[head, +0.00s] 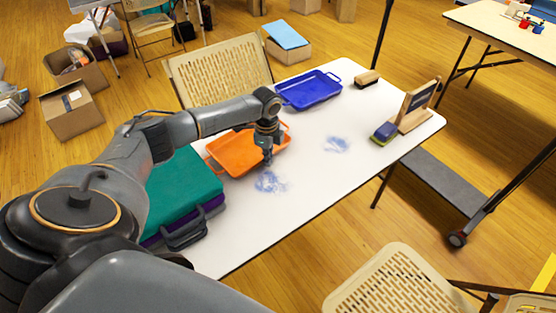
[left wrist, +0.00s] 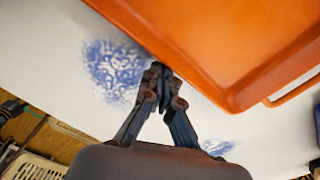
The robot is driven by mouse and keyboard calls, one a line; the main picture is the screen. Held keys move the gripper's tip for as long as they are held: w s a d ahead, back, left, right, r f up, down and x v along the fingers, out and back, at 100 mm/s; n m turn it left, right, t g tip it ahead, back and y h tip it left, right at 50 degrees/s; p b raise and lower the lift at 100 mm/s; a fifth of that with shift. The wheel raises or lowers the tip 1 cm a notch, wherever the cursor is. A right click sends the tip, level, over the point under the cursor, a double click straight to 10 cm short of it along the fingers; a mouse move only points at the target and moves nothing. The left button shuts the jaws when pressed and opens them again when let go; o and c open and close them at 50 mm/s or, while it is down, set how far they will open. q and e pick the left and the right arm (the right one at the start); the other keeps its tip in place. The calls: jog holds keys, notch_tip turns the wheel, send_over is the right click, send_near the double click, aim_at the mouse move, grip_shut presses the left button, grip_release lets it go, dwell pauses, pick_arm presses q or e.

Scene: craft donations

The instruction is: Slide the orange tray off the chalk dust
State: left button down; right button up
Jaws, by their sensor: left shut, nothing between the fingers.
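The orange tray (head: 232,158) lies on the white table, partly hidden behind my left arm. My left gripper (head: 267,161) points down at the tray's near right side, with its fingers shut and empty. In the left wrist view the fingertips (left wrist: 161,72) are close to the tray's rim (left wrist: 190,72); I cannot tell if they touch. A blue chalk dust patch (head: 268,182) lies just in front of the tray, and it shows left of the fingers in the left wrist view (left wrist: 113,70). A second dust patch (head: 336,144) lies farther right, clear of the tray. My right gripper is out of view.
A blue tray (head: 312,90) stands behind the orange one. A teal case (head: 183,190) is at the table's left end. An eraser (head: 383,132), a wooden stand (head: 413,108) and a brush (head: 367,78) are at the right. The table's front middle (head: 300,205) is clear.

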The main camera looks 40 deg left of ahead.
aim_at(254, 150)
pick_arm(q)
jog(key=shift+w+a+f+b, duration=0.1)
jog(key=shift+w+a+b, duration=0.15)
jog(key=shift+a, duration=0.3)
jog(key=shift+w+a+r+b, duration=0.1)
jog(key=shift+a+b, duration=0.25)
jog(key=shift+a, duration=0.2)
jog(key=shift+w+a+f+b, duration=0.1)
jog(key=shift+w+a+b, duration=0.15)
jog(key=shift+a, duration=0.3)
jog(key=a+b, duration=0.1)
jog(key=w+a+b, duration=0.1)
jog(key=a, duration=0.1)
jog(key=a+b, duration=0.2)
jog(key=shift+w, duration=0.4)
notch_tip(254, 150, up, 8)
jog(key=d+p, duration=0.2)
jog(key=p, duration=0.8)
jog(key=shift+s, duration=0.45)
